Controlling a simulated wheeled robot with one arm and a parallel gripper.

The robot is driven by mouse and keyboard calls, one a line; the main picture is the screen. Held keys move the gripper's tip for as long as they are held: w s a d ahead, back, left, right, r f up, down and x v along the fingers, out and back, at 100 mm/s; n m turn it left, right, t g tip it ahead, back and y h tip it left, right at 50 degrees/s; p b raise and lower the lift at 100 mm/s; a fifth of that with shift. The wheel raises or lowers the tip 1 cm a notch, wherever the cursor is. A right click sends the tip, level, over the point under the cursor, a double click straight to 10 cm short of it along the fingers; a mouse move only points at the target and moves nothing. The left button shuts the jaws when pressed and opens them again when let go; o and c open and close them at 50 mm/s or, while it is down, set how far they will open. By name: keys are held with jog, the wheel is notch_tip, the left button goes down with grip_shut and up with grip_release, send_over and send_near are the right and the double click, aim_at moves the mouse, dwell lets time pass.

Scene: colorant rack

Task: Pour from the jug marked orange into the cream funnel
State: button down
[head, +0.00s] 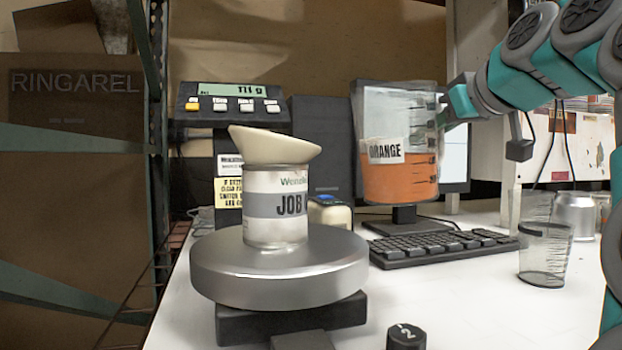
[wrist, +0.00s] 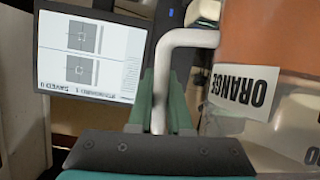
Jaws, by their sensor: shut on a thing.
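The clear jug marked orange (head: 405,185) holds orange liquid up to about its middle. It is upright in the air, to the right of the cream funnel (head: 272,147) and apart from it. My gripper (head: 452,106) is shut on the jug's handle at its right side. In the wrist view my gripper (wrist: 160,90) has its fingers on both sides of the white handle (wrist: 187,38), with the jug (wrist: 265,35) at the right. The funnel sits tilted on top of a can labelled JOB (head: 262,232), its wide lip rising to the left.
The can stands on a round metal scale plate (head: 280,285), with a lit scale display (head: 232,90) behind. A keyboard (head: 440,248) and monitor (head: 455,150) are behind the jug. A clear beaker (head: 545,262) and metal can (head: 574,215) stand right; a black knob-like weight (head: 406,336) is in front.

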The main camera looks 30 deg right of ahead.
jog(key=shift+d+f+m+y+b, duration=0.65)
jog(key=shift+d+f+b, duration=0.3)
jog(key=shift+f, duration=1.3)
jog(key=r+p, duration=0.3)
jog(key=s+r+p, duration=0.1)
jog(key=r, duration=0.1)
jog(key=shift+f, duration=0.1)
